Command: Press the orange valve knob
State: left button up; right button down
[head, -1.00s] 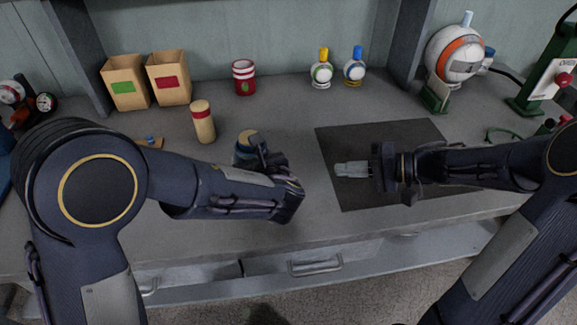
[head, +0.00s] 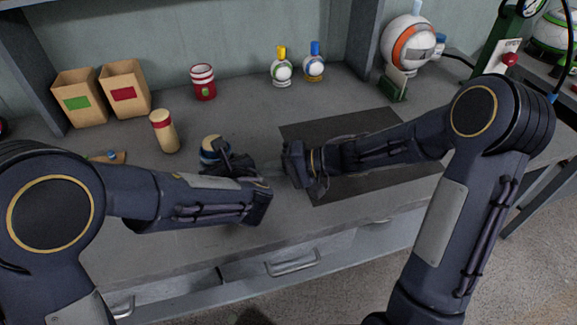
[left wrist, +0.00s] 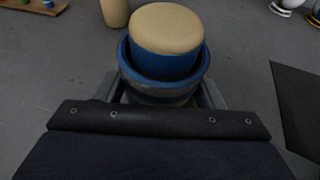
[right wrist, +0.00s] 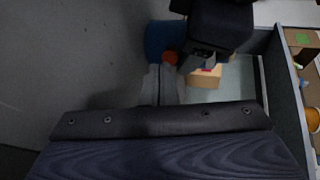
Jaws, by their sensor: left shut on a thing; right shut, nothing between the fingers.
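A blue canister with a tan top (head: 210,150) stands upright on the bench in the head view. It also fills the upper middle of the left wrist view (left wrist: 166,62). My left gripper (head: 225,163) is shut around it, one finger on each side. The orange valve knob (right wrist: 170,58) shows in the right wrist view, on the side of the blue body (right wrist: 158,38); it is hidden in the head view. My right gripper (head: 270,173) is shut and empty. Its fingertips (right wrist: 163,80) are close below the knob; I cannot tell whether they touch it.
A dark mat (head: 345,135) lies under my right arm. Two boxes (head: 125,88), a red-striped can (head: 203,82), two small bottles (head: 281,70) and a round machine (head: 408,45) line the back.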

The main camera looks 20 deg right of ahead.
jog(key=shift+w+a, duration=0.25)
jog(key=shift+a, duration=0.35)
jog(key=shift+w+a, duration=0.25)
jog(key=shift+a, duration=0.3)
jog(key=shift+w+a, duration=0.2)
jog(key=shift+a, duration=0.3)
jog(key=shift+w+a, duration=0.2)
jog(key=shift+a, duration=0.3)
pick_arm(q)
jog(key=shift+d, duration=0.1)
pick_arm(e)
jog(key=shift+d, duration=0.1)
jog(key=shift+s+d, duration=0.15)
jog(key=shift+d, duration=0.1)
jog(key=v, duration=0.9)
jog(key=f+v, duration=0.1)
jog(key=v, duration=0.3)
jog(key=shift+s+d, duration=0.15)
jog(key=shift+d, duration=0.2)
pick_arm(q)
jog(key=o, duration=1.4)
jog(key=shift+c, duration=0.2)
